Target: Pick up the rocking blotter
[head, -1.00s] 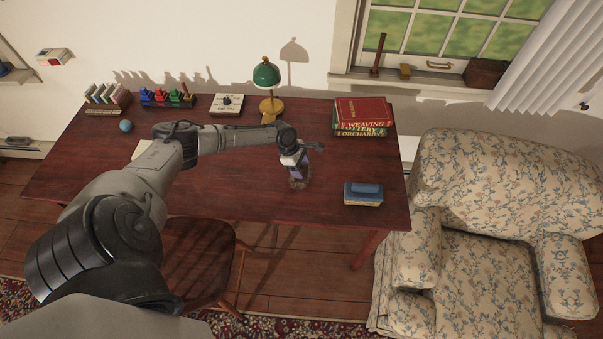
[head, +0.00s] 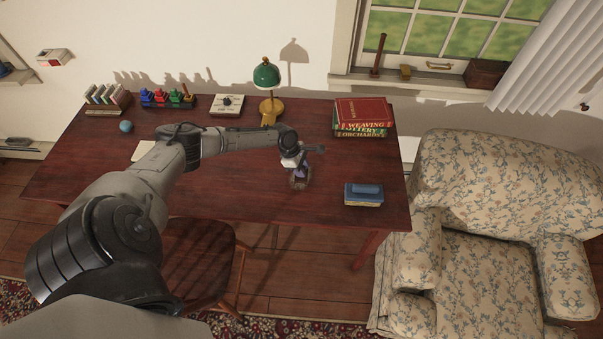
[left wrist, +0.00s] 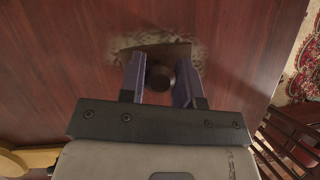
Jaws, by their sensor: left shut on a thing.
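The rocking blotter (left wrist: 158,52) shows in the left wrist view as a brown body with a dark round knob, over the red-brown desk top. In the head view it is a small blurred shape (head: 299,183) under my left gripper (head: 301,174). My left gripper also shows in the left wrist view (left wrist: 159,75), with its two purple-grey fingers on either side of the knob, shut on it. Whether the blotter touches the desk is hard to tell. My right gripper is not in view.
Stacked books (head: 362,116) and a green lamp (head: 267,75) stand behind. A floral armchair (head: 480,210) is at the right, a wooden chair (head: 200,257) in front.

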